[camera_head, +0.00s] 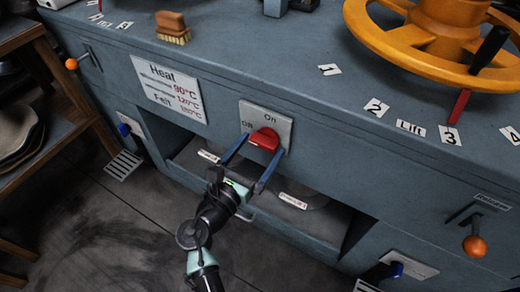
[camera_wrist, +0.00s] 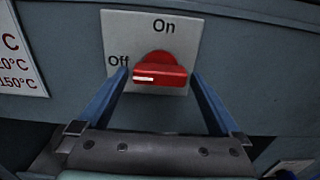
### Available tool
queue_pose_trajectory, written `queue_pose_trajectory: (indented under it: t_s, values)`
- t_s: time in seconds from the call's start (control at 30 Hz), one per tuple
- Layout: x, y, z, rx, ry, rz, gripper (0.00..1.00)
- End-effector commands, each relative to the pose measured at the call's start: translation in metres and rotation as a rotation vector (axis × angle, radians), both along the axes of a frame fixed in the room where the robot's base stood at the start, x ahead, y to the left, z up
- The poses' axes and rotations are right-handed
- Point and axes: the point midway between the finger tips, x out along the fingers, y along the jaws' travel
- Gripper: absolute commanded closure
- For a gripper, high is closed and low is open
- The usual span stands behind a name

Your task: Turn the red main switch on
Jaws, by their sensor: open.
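The red main switch (camera_head: 265,139) sits on a pale plate (camera_head: 282,123) on the machine's front, marked "On" at the top and "Off" at the left. In the wrist view the red switch (camera_wrist: 160,72) has its handle lying sideways, with a white mark at its left end toward "Off". My gripper (camera_head: 256,160) is open in front of the plate. Its blue fingers stand to the left and right of the switch handle; the wrist view shows gaps between them and the handle (camera_wrist: 158,84). Whether the fingertips touch the plate is unclear.
A heat sign (camera_head: 168,90) is left of the switch. An orange handwheel (camera_head: 435,35) and a brush (camera_head: 173,28) are on top. Orange-knobbed levers (camera_head: 72,63) (camera_head: 475,246) are at both sides. An open recess (camera_head: 325,215) lies below the switch. A wooden shelf (camera_head: 25,45) stands left.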

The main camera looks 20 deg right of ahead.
Motion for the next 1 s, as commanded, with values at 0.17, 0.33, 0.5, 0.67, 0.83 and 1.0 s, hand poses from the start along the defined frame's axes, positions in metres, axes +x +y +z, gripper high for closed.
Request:
queue_pose_trajectory:
  t_s: [0.17, 0.33, 0.5, 0.67, 0.83, 1.0]
  values:
    - [0.0046, -0.0058, -0.0002, 0.000, 0.000, 0.001, 0.00]
    - [0.0048, -0.0059, 0.0003, 0.000, 0.000, 0.001, 0.00]
    - [0.0046, -0.0059, 0.0002, 0.000, 0.000, 0.001, 0.22]
    - [0.0045, -0.0058, 0.0002, 0.000, 0.000, 0.001, 0.50]
    - [0.0045, -0.0058, 0.0001, 0.000, 0.000, 0.001, 0.73]
    - [0.0043, -0.0059, -0.0002, 0.009, -0.011, 0.000, 0.73]
